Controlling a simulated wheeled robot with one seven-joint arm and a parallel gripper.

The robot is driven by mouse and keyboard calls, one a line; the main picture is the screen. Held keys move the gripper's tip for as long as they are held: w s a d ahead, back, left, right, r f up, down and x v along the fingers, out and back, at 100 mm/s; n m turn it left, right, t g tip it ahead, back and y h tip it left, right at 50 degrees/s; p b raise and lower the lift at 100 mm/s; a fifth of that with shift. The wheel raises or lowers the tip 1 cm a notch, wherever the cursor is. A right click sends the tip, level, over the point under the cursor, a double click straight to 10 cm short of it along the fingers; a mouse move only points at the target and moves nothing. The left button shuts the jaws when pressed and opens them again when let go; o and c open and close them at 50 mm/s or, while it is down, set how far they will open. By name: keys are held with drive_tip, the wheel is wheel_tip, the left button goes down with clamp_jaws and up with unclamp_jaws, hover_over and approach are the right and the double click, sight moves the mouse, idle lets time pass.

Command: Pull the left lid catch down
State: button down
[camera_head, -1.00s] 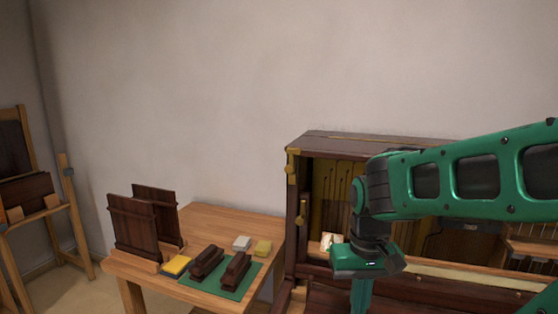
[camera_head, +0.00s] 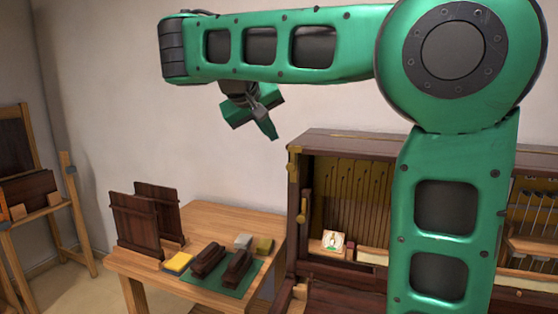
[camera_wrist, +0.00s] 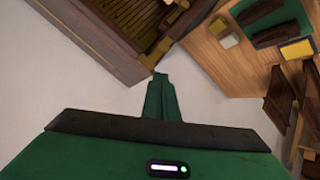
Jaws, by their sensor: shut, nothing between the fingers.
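The piano cabinet (camera_head: 345,137) stands open at the right in the head view. Its left post carries a brass corner piece with a small brass part (camera_head: 292,172) below it. Lower on the post's inner side is an upright brass catch (camera_head: 303,208). I cannot tell for certain which is the left lid catch. My gripper (camera_head: 273,132) is shut and empty, in the air above and left of the cabinet's top left corner, apart from it. In the wrist view the closed fingertips (camera_wrist: 160,76) lie below the cabinet corner, where brass parts (camera_wrist: 162,46) show.
A wooden table (camera_head: 215,218) left of the cabinet bears a green mat (camera_head: 228,291), dark brown blocks, a yellow block (camera_head: 177,262) and upright dark panels (camera_head: 138,225). A small picture card (camera_head: 333,241) stands inside the cabinet. My arm hides the cabinet's middle. An easel stands far left.

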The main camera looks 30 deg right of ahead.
drive_tip(key=shift+w+a+r, duration=0.25)
drive_tip(key=shift+a+r, duration=0.35)
drive_tip(key=shift+a, duration=0.15)
drive_tip(key=shift+h, duration=0.3)
approach(292, 161)
drive_tip(key=w, duration=0.3)
drive_tip(key=f, duration=0.1)
drive_tip(key=d+f, duration=0.1)
drive_tip(key=s+d+f, duration=0.1)
drive_tip(key=shift+f, duration=0.2)
drive_tip(key=shift+s+f, duration=0.1)
drive_tip(key=shift+f, duration=1.55)
